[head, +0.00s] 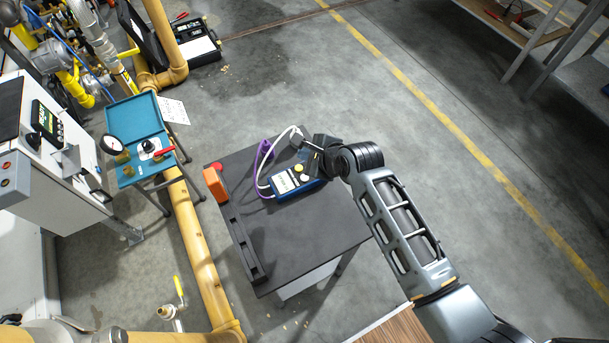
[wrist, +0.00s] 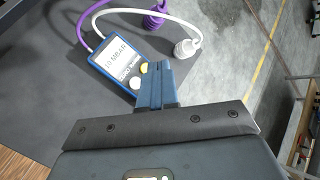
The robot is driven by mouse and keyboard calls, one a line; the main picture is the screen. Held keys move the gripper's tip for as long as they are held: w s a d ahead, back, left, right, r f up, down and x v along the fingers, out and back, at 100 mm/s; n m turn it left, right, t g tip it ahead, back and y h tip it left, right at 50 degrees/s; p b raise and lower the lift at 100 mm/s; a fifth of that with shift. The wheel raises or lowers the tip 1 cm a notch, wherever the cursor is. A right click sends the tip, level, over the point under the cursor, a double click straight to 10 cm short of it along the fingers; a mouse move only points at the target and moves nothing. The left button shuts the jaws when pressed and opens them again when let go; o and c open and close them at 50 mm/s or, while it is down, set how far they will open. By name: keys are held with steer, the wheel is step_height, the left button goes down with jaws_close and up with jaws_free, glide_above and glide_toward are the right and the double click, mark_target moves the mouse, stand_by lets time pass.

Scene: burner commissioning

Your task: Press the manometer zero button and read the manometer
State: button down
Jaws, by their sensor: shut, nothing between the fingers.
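The manometer (head: 284,186) is a blue handheld box with a pale display, lying on the black table top. It also shows in the wrist view (wrist: 111,58), where the display (wrist: 116,52) has dark characters, tilted and too small to read surely. It has a yellow button (wrist: 134,82) and a white button (wrist: 144,67); which one is the zero button I cannot tell. My gripper (wrist: 155,70) is shut and empty, its blue fingers at the manometer's button end. Its tips are close beside the buttons; I cannot tell whether they touch. It also shows in the head view (head: 310,163).
A white hose (head: 265,165) and a purple coiled hose (wrist: 153,22) lie by the manometer. An orange block (head: 215,186), a red button (head: 217,166) and a black rail (head: 243,240) are on the table's left. A yellow pipe (head: 200,255) runs beside it. The table's front is clear.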

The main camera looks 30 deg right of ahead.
mark_target(306, 180)
steer(key=shift+f+b, duration=2.3)
steer(key=shift+f, duration=1.75)
steer(key=shift+f, duration=0.1)
steer(key=shift+f, duration=0.3)
steer(key=shift+f+b, duration=0.35)
steer(key=shift+f, duration=0.1)
steer(key=shift+r+p, duration=0.9)
steer(key=shift+p, duration=0.15)
